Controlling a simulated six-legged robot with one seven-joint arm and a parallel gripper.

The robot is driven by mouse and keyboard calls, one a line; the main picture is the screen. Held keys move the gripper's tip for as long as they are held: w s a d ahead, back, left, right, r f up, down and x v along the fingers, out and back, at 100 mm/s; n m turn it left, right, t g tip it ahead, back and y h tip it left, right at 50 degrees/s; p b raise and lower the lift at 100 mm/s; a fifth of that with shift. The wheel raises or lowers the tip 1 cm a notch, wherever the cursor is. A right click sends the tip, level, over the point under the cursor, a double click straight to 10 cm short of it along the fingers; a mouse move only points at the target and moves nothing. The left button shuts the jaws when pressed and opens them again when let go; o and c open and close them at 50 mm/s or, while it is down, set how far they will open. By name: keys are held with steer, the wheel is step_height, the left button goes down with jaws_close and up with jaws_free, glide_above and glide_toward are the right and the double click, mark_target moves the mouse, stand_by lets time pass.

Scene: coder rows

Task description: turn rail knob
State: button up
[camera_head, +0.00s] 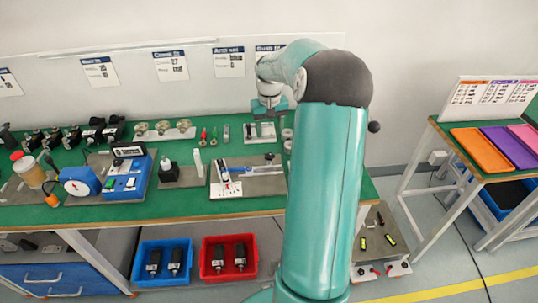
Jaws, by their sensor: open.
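My gripper (269,106) is at the back right of the green-topped bench (120,213), pointing down above a small light plate (260,138). I see nothing held in it, and its fingers are small in this view. I cannot tell for certain which part is the rail knob. A grey plate with a white stand and a blue part (226,178) lies in front of the gripper, nearer the bench's front edge. Several round knob-like parts (162,128) stand on a light strip to the left. My arm hides the bench's right part.
A blue box device (125,180) and a blue round gauge (77,182) stand left of centre. A blue bin (162,262) and a red bin (228,259) are below the bench. Another table with coloured trays (481,149) is at right.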

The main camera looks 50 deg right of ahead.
mark_target(269, 155)
step_height(269, 155, down, 12)
steer(key=shift+f, duration=0.15)
stand_by(0.3)
steer(key=c, duration=1)
